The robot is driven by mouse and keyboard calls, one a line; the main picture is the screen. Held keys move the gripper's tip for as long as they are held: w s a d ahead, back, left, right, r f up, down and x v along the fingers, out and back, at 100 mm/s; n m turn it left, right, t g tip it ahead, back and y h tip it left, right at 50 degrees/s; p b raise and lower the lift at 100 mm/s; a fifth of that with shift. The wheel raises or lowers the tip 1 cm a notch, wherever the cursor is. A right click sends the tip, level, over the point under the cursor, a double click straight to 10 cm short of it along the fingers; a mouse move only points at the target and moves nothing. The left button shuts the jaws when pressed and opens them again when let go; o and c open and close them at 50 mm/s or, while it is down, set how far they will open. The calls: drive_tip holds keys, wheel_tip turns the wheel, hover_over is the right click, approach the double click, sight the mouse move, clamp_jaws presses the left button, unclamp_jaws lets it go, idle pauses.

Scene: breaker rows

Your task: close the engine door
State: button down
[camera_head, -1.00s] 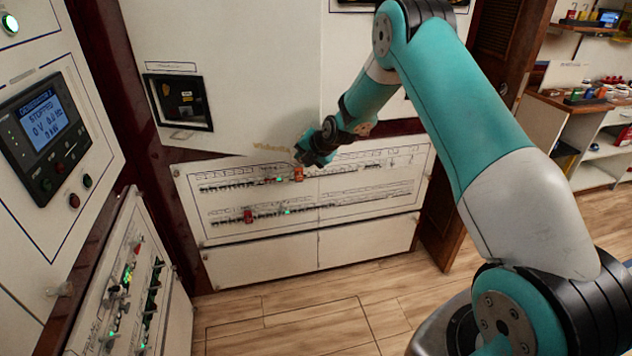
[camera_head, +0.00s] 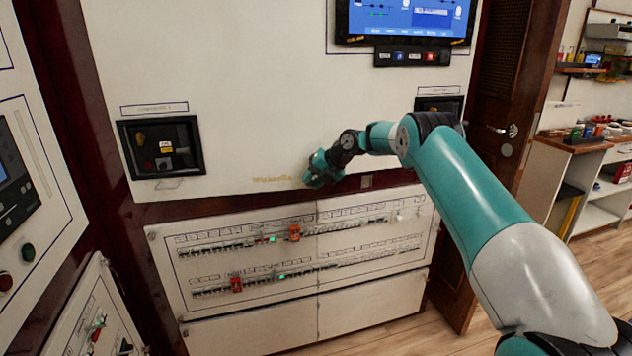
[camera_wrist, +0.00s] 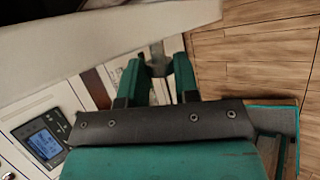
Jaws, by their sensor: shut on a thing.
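A brown wooden door (camera_head: 502,130) with louvres and a metal handle (camera_head: 500,128) stands at the right, beyond my arm; no door is labelled as the engine door. My gripper (camera_head: 318,180) is at the lower edge of the large white upper panel (camera_head: 270,110), far left of the wooden door's handle. In the wrist view my gripper's two green fingers (camera_wrist: 158,72) are close together around a small grey piece (camera_wrist: 158,58). What that piece belongs to is unclear. The fingertips are too small to make out in the head view.
Below the upper panel is a breaker panel (camera_head: 345,265) with rows of switches. A screen (camera_head: 405,18) is at the top right of the upper panel. Control cabinets (camera_head: 35,190) are at the left. Shelves and a counter (camera_head: 585,145) lie beyond the door. Wooden floor shows at lower right.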

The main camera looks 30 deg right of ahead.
drive_tip(key=shift+a+f, duration=0.25)
drive_tip(key=shift+a, duration=0.1)
drive_tip(key=c, duration=0.8)
unclamp_jaws()
drive_tip(key=shift+c, duration=0.2)
drive_tip(key=shift+d+r, duration=0.2)
drive_tip(key=shift+d, duration=0.1)
drive_tip(key=b+v, duration=0.3)
drive_tip(key=v, duration=1.4)
drive_tip(key=shift+d+r, duration=0.15)
drive_tip(key=shift+d, duration=0.1)
